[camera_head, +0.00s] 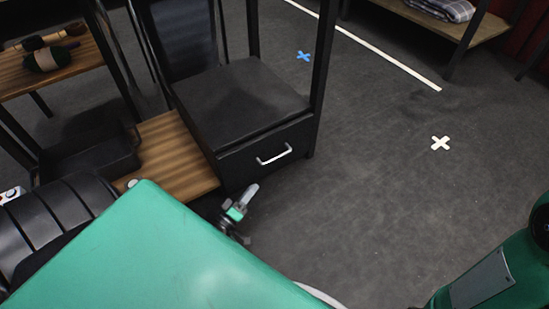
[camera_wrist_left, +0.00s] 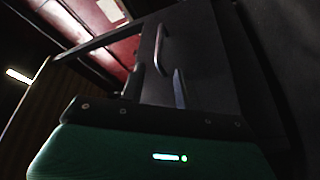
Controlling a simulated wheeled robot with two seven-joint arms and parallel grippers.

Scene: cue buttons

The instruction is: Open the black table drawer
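The black table drawer (camera_head: 265,152) sits low in a black table frame, with a pale bar handle (camera_head: 274,155) across its front. It looks shut. My left gripper (camera_head: 250,192) is in front of the drawer, below and left of the handle and apart from it. In the left wrist view the handle (camera_wrist_left: 160,50) shows upright on the dark drawer front (camera_wrist_left: 205,60), with one grey fingertip (camera_wrist_left: 179,88) near its lower end. Only one finger shape shows clearly, so the opening is unclear. My right gripper is out of view.
A wooden shelf board (camera_head: 172,158) adjoins the drawer on the left, beside a black tray (camera_head: 90,155). A table leg (camera_head: 320,75) stands at the drawer's right corner. The dark floor in front and to the right is clear, with a white cross mark (camera_head: 440,143).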

